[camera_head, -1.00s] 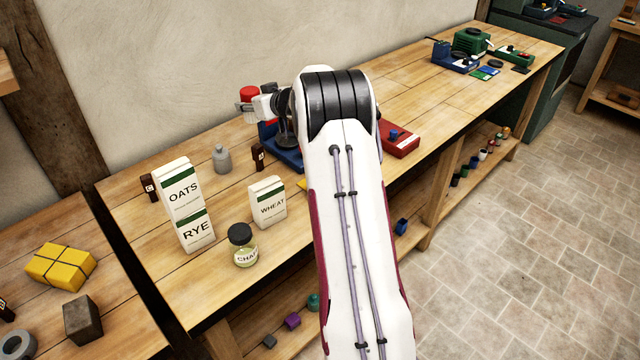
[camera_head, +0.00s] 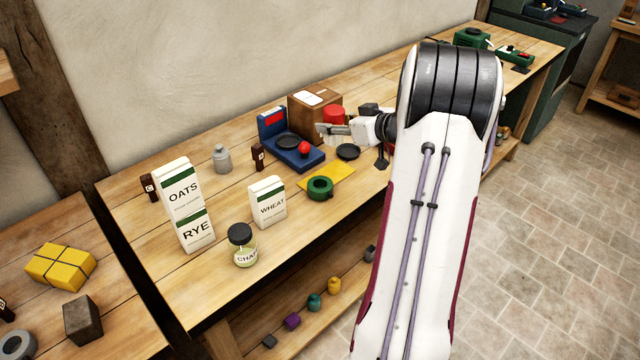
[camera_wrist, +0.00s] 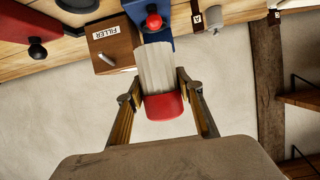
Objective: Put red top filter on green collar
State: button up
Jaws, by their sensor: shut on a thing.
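The red top filter shows in the wrist view as a red cap (camera_wrist: 163,106) on a pale pleated body (camera_wrist: 156,68). My gripper (camera_wrist: 163,100) is shut on it, one finger on each side near the cap. In the head view the red cap (camera_head: 333,114) stands just above my gripper (camera_head: 332,130), which holds it up in front of the brown box; most of the pleated body is hidden there. The green collar (camera_head: 320,193) is a ring lying on the bench, at the left edge of the yellow mat (camera_head: 337,177), below and in front of my gripper.
A blue scale (camera_head: 299,157) with a red knob and a brown box (camera_head: 303,113) stand behind the collar. A black disc (camera_head: 348,152) lies near the mat. The wheat carton (camera_head: 268,207) stands left of the collar, and a labelled jar (camera_head: 243,247) farther front-left.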

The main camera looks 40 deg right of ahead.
jog(key=a, duration=0.2)
jog(key=a+n+y, duration=0.1)
jog(key=s+a+n+y, duration=0.1)
jog(key=a, duration=0.1)
jog(key=shift+a+f, duration=0.3)
jog(key=shift+a, duration=0.05)
send_over(320, 184)
jog(key=shift+f, duration=3.15)
jog(key=shift+f, duration=0.1)
jog(key=shift+f, duration=1.8)
jog(key=shift+f, duration=0.15)
jog(key=o, duration=1.1)
jog(key=shift+o, duration=0.2)
